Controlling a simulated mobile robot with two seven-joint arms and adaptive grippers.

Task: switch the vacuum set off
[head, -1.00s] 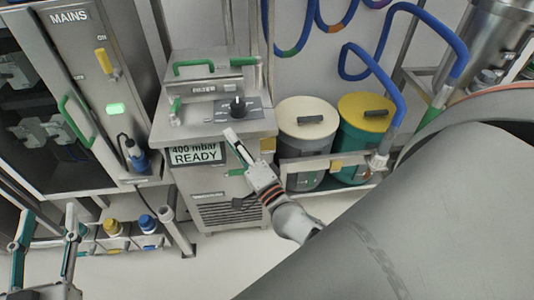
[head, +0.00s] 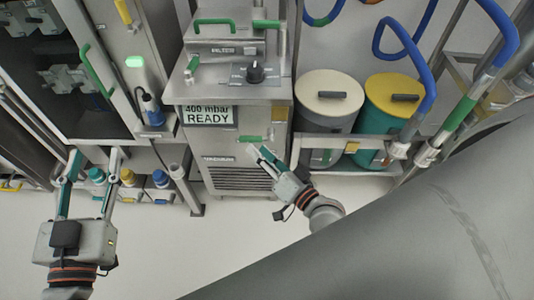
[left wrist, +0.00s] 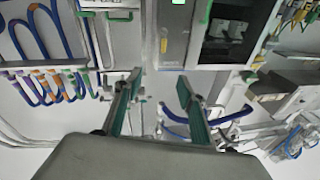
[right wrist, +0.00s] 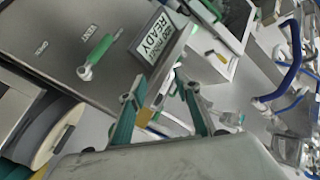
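The vacuum set (head: 228,141) is a grey cabinet with a display (head: 208,116) reading "400 mbar READY". A black knob (head: 256,73) sits on its top; its setting is too small to read. A green lever (head: 254,139) on its front lies horizontal; a green handle with small labels (right wrist: 97,55) shows in the right wrist view. My right gripper (head: 259,151) is in front of the cabinet, just below the lever in the picture, fingers apart and empty (right wrist: 160,95). Contact cannot be told. My left gripper (head: 92,153) is open and empty at the left.
A mains cabinet (head: 139,30) with a lit green light (head: 134,62) stands left of the vacuum set. A white-lidded drum (head: 328,88) and a yellow-lidded drum (head: 399,85) stand behind a rail at the right. The pale floor (head: 180,240) in front is clear.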

